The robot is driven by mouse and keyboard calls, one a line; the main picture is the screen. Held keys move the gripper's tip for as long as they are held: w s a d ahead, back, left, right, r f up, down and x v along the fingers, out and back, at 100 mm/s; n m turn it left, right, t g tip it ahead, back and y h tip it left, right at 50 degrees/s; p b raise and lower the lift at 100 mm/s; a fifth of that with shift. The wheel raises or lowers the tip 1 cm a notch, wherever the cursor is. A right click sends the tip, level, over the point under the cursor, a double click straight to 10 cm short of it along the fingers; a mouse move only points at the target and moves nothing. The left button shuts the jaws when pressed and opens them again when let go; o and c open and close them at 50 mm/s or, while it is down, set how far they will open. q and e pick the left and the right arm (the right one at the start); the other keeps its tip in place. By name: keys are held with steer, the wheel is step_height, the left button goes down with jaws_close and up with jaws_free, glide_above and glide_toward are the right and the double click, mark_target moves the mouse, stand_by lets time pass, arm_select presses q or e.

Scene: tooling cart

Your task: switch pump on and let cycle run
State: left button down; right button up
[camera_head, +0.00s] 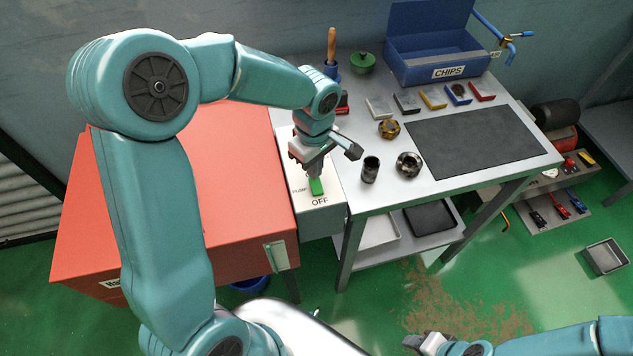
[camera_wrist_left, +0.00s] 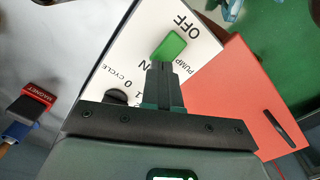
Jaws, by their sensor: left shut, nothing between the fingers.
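The white pump panel (camera_head: 327,196) stands between the red cabinet and the bench. Its green switch (camera_head: 316,187) lies beside the OFF label, and it also shows in the left wrist view (camera_wrist_left: 170,46). My left gripper (camera_head: 312,177) is shut and empty, pointing down at the panel. In the left wrist view its fingertips (camera_wrist_left: 160,66) are right at the switch's edge; I cannot tell whether they touch. The fingers partly cover the ON label. A black cycle knob (camera_wrist_left: 117,97) with 0 and 1 marks sits beside them. My right gripper (camera_head: 417,341) is low, away from the panel; its jaws are unclear.
The red cabinet (camera_head: 245,150) is left of the panel. On the bench (camera_head: 375,197) stand a dark cylinder (camera_head: 370,170), a dark ring-shaped part (camera_head: 408,165), a brass part (camera_head: 389,129), a black mat (camera_head: 480,143) and a blue chips bin (camera_head: 430,66). A red magnet block (camera_wrist_left: 38,96) shows in the wrist view.

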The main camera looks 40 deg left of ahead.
arm_select(q)
steer(key=shift+f+b, duration=0.85)
steer(key=shift+f, duration=0.1)
steer(key=shift+r, duration=0.2)
steer(key=shift+r+p, duration=1.8)
steer(key=shift+r, duration=0.75)
steer(key=shift+r+p, duration=0.55)
steer(key=shift+r, duration=0.35)
steer(key=shift+f, duration=0.1)
steer(key=shift+s, duration=0.15)
